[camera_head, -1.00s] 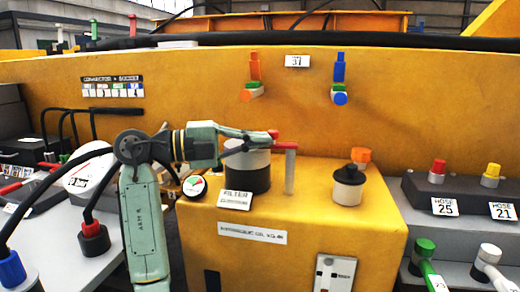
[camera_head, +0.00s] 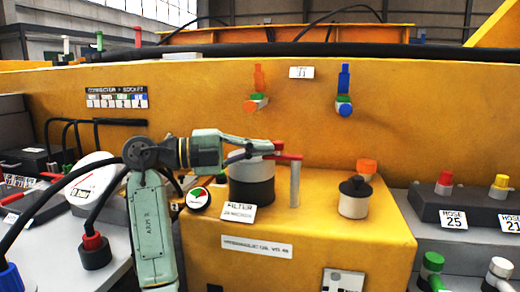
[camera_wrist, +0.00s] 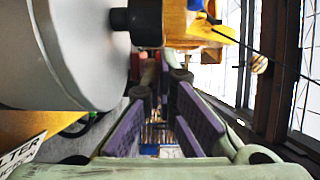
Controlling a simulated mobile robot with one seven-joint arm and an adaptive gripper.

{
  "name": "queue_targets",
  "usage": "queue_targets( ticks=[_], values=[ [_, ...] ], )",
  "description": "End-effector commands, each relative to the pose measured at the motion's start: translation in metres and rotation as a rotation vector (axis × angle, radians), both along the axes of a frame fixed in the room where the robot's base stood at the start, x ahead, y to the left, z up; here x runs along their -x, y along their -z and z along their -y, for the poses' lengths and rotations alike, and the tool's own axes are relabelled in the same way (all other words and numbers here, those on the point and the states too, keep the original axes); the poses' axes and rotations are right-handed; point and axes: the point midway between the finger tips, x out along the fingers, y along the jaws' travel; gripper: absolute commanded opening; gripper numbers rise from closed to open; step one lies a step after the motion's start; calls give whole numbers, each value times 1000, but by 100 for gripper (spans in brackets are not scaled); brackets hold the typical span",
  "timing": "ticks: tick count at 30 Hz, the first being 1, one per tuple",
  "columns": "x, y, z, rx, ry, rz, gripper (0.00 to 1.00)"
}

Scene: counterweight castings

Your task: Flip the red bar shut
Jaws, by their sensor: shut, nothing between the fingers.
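The red bar (camera_head: 286,157) lies roughly level at the top of a grey post (camera_head: 295,184) on the yellow housing, right of the white-and-black filter canister (camera_head: 251,185). My gripper (camera_head: 271,147) is shut and empty. It reaches in from the left over the canister, with its tips close to the bar. A small red patch shows at the tips, and I cannot tell whether it belongs to the bar or whether they touch. In the wrist view the purple-padded fingers (camera_wrist: 165,125) point ahead beside the large grey canister (camera_wrist: 65,50). A small red part (camera_wrist: 135,66) shows beyond them.
A black-capped white fitting (camera_head: 354,197) and an orange block (camera_head: 366,168) stand right of the post. A round gauge (camera_head: 197,198) and filter label (camera_head: 238,212) are in front of the canister. The yellow wall (camera_head: 200,90) rises behind. Black hoses hang at left.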

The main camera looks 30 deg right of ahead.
Motion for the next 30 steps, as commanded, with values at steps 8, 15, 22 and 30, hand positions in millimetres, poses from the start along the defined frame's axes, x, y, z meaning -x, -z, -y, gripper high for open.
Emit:
queue_targets(
  ticks=[8,15,22,30],
  values=[
    [0,-3,0,0,0,1,0],
    [1,-40,0,1,1,4,0],
    [1,-82,0,0,1,2,0],
    [0,-100,0,0,0,0,0]
  ],
)
